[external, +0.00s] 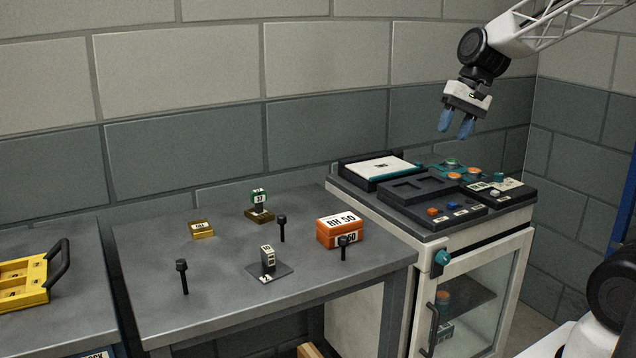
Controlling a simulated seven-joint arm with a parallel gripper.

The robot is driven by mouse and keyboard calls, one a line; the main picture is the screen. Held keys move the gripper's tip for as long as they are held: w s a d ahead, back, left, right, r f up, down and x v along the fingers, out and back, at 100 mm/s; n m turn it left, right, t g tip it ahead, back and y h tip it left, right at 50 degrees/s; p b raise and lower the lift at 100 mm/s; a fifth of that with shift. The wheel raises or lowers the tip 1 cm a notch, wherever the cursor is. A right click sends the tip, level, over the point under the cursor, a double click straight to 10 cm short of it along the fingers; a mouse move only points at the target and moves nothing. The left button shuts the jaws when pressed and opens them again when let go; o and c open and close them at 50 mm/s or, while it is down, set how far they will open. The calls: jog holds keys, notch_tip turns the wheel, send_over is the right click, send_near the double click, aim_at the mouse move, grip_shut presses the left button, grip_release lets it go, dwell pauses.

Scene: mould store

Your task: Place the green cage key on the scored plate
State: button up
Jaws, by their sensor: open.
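A thin dark grey square plate (284,269), possibly the scored plate, lies near the table's front middle. A grey upright block with a label stands on it; any scoring is too small to see. My gripper (456,126) is open and empty, with blue fingertips pointing down. It is high above the cabinet at the right, far from the green piece and the plate.
Black pegs (183,277) stand on the table around the plate. An orange labelled box (340,232) and a small brass block (202,229) are there too. The cabinet top (426,236) holds dark trays and small parts. A yellow tray (23,280) is at far left.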

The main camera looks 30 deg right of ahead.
jog(key=s+d+n+t+h, duration=0.2)
jog(key=s+d+n+h, duration=0.2)
jog(key=s+d, duration=0.6)
jog(key=s, duration=0.4)
jog(key=shift+s+d+r+n+h, duration=0.15)
jog(key=shift+s+r+n+h, duration=0.1)
jog(key=shift+n+h, duration=0.15)
